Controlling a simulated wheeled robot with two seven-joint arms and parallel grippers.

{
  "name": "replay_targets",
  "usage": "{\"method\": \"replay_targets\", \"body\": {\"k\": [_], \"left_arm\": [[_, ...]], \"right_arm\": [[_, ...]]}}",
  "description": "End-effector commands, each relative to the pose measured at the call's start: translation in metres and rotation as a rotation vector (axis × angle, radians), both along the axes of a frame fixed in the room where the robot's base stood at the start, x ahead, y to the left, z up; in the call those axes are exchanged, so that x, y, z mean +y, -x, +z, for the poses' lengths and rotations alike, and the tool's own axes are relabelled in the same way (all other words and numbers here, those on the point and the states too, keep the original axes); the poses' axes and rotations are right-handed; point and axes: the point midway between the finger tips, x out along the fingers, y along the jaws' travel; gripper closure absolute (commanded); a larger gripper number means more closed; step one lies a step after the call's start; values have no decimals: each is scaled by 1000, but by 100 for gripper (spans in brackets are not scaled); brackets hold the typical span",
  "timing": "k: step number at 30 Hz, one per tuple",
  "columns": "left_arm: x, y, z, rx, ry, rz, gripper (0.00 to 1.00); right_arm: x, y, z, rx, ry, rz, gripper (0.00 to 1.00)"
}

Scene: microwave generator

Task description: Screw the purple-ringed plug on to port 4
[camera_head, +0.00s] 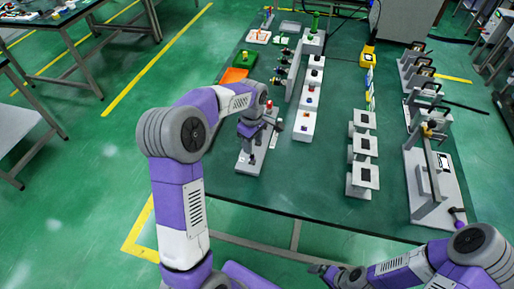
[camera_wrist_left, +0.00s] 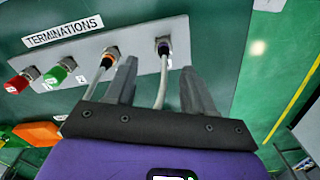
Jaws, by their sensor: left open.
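In the left wrist view the purple-ringed plug (camera_wrist_left: 163,46) is at the right end of a grey panel (camera_wrist_left: 135,42) labelled TERMINATIONS, with a pale cable running down from it. Whether it is seated in its port or screwed on I cannot tell. My left gripper (camera_wrist_left: 158,82) is open. Its fingers are either side of that cable, short of the plug and apart from it. In the head view my left gripper (camera_head: 269,121) is over the near left of the table, partly hidden by its arm. My right gripper (camera_head: 322,269) is low in front of the table, its jaws unclear.
An orange-ringed plug (camera_wrist_left: 109,54) with its own cable is left of the purple one, close to my left finger. Green (camera_wrist_left: 60,70) and red (camera_wrist_left: 21,80) caps are further left. White stands (camera_head: 364,150) and a long fixture (camera_head: 432,180) fill the table's right side.

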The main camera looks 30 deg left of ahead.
Motion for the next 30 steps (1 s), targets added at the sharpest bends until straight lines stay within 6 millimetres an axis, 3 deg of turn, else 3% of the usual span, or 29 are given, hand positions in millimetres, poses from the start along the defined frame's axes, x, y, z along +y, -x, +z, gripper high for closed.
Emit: {"method": "replay_targets", "body": {"k": [6, 10, 22, 23, 30], "left_arm": [[0, 1, -39, 4, 0, -1, 47], [0, 1, -55, 2, 1, 0, 47], [0, 1, -64, 0, 1, -2, 47], [0, 1, -64, 0, 1, -2, 48], [0, 0, -64, 0, 1, -1, 85]], "right_arm": [[0, 1, -13, 2, 0, 0, 0], [0, 1, -18, 1, 0, -1, 0], [0, 0, -19, 1, 0, 0, 0], [0, 0, -19, 1, 0, 0, 0], [0, 0, -19, 1, 0, 0, 0]]}}
